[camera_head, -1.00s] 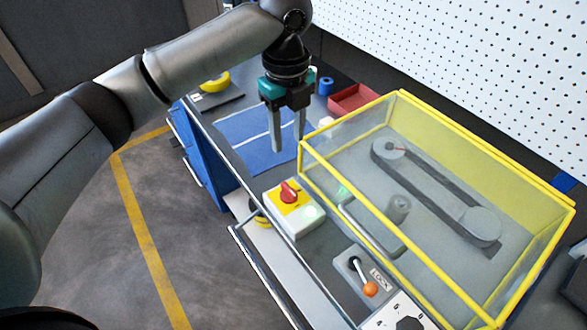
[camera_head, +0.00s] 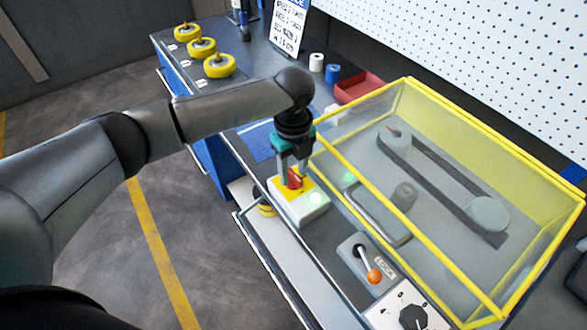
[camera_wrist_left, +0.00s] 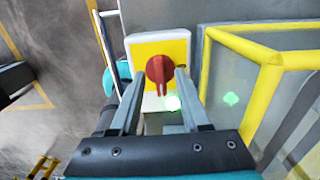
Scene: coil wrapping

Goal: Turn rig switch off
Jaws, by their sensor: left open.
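The rig switch is a red rotary knob (camera_wrist_left: 160,72) on a yellow plate (camera_wrist_left: 178,46) set on a white box (camera_head: 303,212). A green light (camera_head: 315,198) glows on the box beside the knob. My left gripper (camera_head: 294,180) is open and points down at the switch, with its fingers on either side of the red knob (camera_head: 295,178). In the left wrist view the fingers (camera_wrist_left: 156,80) straddle the knob's grip bar with gaps showing. Whether a finger touches the knob I cannot tell. My right gripper is not in view.
A yellow-framed clear guard (camera_head: 440,190) over a belt and pulleys stands right of the switch. A lock lever with an orange knob (camera_head: 374,276) and a black dial (camera_head: 413,317) lie in front. Yellow coils (camera_head: 219,65) and a red tray (camera_head: 360,87) are farther back.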

